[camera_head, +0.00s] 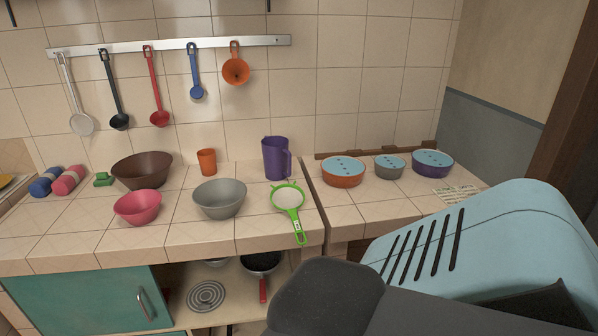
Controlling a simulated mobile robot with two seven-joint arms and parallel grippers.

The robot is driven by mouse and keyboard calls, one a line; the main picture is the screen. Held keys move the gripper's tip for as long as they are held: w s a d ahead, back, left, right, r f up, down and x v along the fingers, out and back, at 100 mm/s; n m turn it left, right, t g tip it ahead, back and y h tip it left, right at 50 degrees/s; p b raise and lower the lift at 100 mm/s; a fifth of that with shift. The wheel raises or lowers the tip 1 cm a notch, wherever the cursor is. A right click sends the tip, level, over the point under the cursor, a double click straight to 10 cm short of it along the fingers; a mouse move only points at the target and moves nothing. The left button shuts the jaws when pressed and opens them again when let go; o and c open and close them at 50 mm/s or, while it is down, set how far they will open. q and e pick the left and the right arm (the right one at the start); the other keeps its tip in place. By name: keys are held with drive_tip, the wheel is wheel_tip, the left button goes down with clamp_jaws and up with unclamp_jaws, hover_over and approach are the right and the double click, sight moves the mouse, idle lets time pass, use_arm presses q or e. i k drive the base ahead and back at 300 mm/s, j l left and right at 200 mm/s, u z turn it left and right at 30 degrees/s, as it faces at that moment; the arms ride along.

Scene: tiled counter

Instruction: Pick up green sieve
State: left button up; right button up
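The green sieve (288,201) lies on the tiled counter near its front right corner, in front of the purple jug. Its round rim and pale mesh face up. Its green handle points toward me and reaches over the counter's front edge. Nothing is holding it. Part of my own arm, light blue and dark grey, fills the lower right, nearer to me than the counter. No gripper fingers show in this view.
A grey bowl (219,199) stands left of the sieve, and a purple jug (274,159) stands behind it. A pink bowl (138,207), brown bowl (142,169) and orange cup (207,161) are farther left. Lidded bowls (342,172) stand on the right counter. Utensils hang from a wall rail (170,46).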

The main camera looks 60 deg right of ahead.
sight(289, 198)
drive_tip(key=k+l, duration=0.1)
drive_tip(key=l, duration=0.25)
drive_tip(key=k+l, duration=0.1)
drive_tip(key=l, duration=0.25)
drive_tip(key=k+l, duration=0.15)
drive_tip(key=l, duration=0.2)
drive_tip(key=k+l, duration=0.1)
drive_tip(key=l, duration=0.25)
drive_tip(key=k+l, duration=0.1)
drive_tip(key=l, duration=0.25)
drive_tip(key=u, duration=0.05)
